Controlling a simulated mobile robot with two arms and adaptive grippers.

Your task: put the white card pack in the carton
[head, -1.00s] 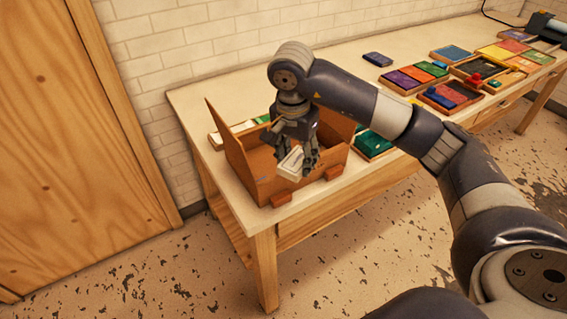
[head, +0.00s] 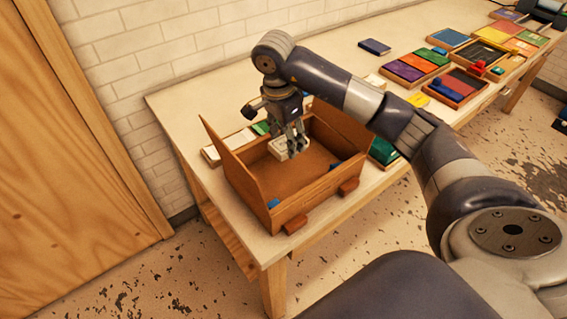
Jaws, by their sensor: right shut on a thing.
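The white card pack (head: 283,149) is held in the fingers of my right gripper (head: 291,141), which points down. The pack is at the back-left part of the open carton (head: 257,193) in the head view, over or inside its opening; I cannot tell whether it touches the carton's floor. The brown carton stands near the table's left end with its side flaps raised. Small blue pieces lie at its front-left corner and at its right inside. My left gripper is not in view.
A tray with white and green packs (head: 229,142) lies behind the carton. A green pack (head: 382,150) lies right of it. Coloured packs in wooden trays (head: 411,68) and a dark blue pack (head: 374,47) lie farther right. The carton's raised left flap (head: 229,166) stands near the gripper.

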